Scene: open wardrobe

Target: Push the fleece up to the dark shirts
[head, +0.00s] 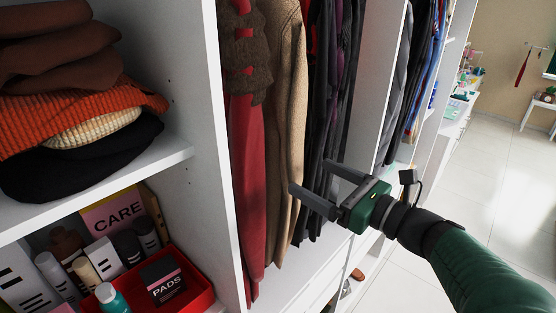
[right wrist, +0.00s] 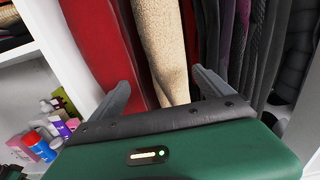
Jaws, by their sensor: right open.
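The fleece (head: 284,110) is a tan, fuzzy garment hanging in the wardrobe's middle bay. It also shows in the right wrist view (right wrist: 163,45). The dark shirts (head: 327,95) hang just to its right and show in the right wrist view too (right wrist: 243,50). My right gripper (head: 312,177) is open in front of the lower part of these clothes. In the right wrist view the fleece appears between its two fingers, with the dark shirts beyond the right finger. I cannot tell whether a finger touches the fleece. My left gripper is not in view.
A red garment (head: 250,185) with a brown knitted piece hangs left of the fleece. White upright panels (head: 376,80) bound the bay. Left are folded knitwear (head: 75,108) on a shelf and a red tray (head: 195,290). Open floor (head: 500,160) lies to the right.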

